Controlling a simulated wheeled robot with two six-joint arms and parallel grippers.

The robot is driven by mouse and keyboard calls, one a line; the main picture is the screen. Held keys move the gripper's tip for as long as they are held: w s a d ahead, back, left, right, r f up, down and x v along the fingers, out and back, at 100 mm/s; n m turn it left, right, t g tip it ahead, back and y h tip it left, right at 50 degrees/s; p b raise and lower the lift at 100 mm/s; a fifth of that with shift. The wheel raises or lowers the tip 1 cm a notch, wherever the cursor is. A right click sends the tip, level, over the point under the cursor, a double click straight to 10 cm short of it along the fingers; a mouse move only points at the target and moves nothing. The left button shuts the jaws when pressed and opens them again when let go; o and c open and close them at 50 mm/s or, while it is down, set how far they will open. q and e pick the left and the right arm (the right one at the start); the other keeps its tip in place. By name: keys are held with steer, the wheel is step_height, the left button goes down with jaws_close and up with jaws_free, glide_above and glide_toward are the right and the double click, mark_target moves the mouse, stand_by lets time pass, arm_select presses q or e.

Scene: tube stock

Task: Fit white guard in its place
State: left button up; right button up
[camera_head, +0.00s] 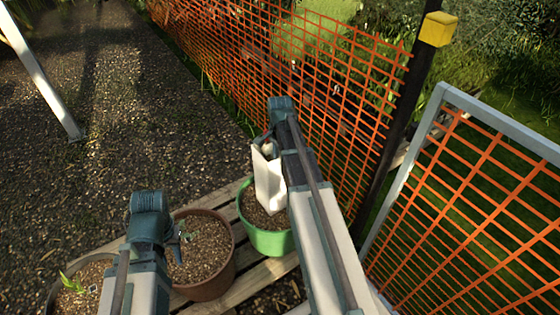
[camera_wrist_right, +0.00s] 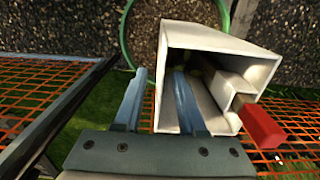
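The white guard (camera_head: 268,181), a square open-topped tube, stands nearly upright in the green pot (camera_head: 268,241). In the right wrist view I look into the open top of the guard (camera_wrist_right: 218,40). My right gripper (camera_wrist_right: 158,85) is open at its rim, one finger inside the mouth and the other outside, with a gap to the wall. In the head view my right gripper (camera_head: 264,137) is partly hidden by its arm. A pale stake with a red cap (camera_wrist_right: 263,127) shows at the guard's corner. My left gripper (camera_head: 180,236) hangs by the brown pot; its fingers are unclear.
The brown pot (camera_head: 215,281) and another pot with a seedling (camera_head: 73,284) stand left of the green pot on wooden slats (camera_head: 243,291). Orange mesh fencing (camera_head: 335,90) runs behind, with a dark post (camera_head: 400,120) and a grey-framed mesh panel (camera_head: 440,97) at right. Gravel lies open at left.

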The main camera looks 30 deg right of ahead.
arm_select(q)
step_height(320, 180, up, 13)
steer(key=p, duration=1.2)
arm_select(e)
step_height(320, 180, up, 13)
